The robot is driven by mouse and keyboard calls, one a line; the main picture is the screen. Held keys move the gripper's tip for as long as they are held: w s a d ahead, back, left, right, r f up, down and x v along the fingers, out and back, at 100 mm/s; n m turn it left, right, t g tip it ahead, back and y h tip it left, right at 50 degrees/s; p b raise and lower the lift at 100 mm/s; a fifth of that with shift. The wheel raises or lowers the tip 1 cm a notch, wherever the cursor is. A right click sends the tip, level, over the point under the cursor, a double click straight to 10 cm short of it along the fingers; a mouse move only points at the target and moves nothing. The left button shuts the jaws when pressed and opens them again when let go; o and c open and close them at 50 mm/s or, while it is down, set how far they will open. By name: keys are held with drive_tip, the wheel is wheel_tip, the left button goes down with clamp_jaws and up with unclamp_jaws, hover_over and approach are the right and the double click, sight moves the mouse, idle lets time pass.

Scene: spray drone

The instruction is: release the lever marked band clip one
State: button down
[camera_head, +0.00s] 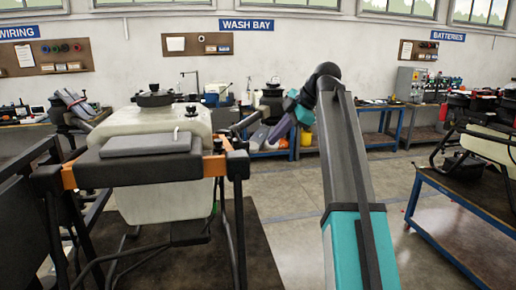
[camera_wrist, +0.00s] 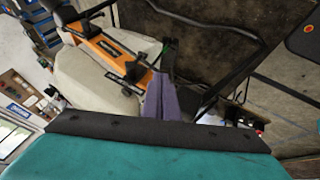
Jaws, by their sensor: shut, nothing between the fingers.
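The spray drone's pale tank (camera_head: 155,122) stands at left in the head view, with a dark pad on its front. Orange band pieces (camera_head: 215,165) show at its front corners, with a black knob (camera_head: 218,145) above the right one. In the wrist view the orange band (camera_wrist: 100,52) crosses beside the pale tank (camera_wrist: 88,78), with black clip parts (camera_wrist: 136,72) on it. I cannot read any clip marking. My gripper (camera_head: 247,140) has purple fingers and is shut and empty, at the tank's right side. Its fingers (camera_wrist: 160,84) appear close to the band's end; contact is unclear.
Black drone frame tubes (camera_wrist: 215,25) run close to the fingers. A blue-framed table (camera_head: 445,215) with another machine stands at right. Workbenches line the back wall under a WASH BAY sign (camera_head: 246,25). The floor (camera_head: 295,185) between is clear.

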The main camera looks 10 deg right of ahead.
drive_tip(key=w+a+f+p, duration=0.5)
drive_tip(key=w+f, duration=0.2)
drive_tip(key=f, duration=0.1)
drive_tip(key=shift+w+a, duration=0.2)
drive_tip(key=shift+w, duration=0.1)
idle(0.5)
drive_tip(key=shift+f+b, duration=0.1)
drive_tip(key=shift+b, duration=0.3)
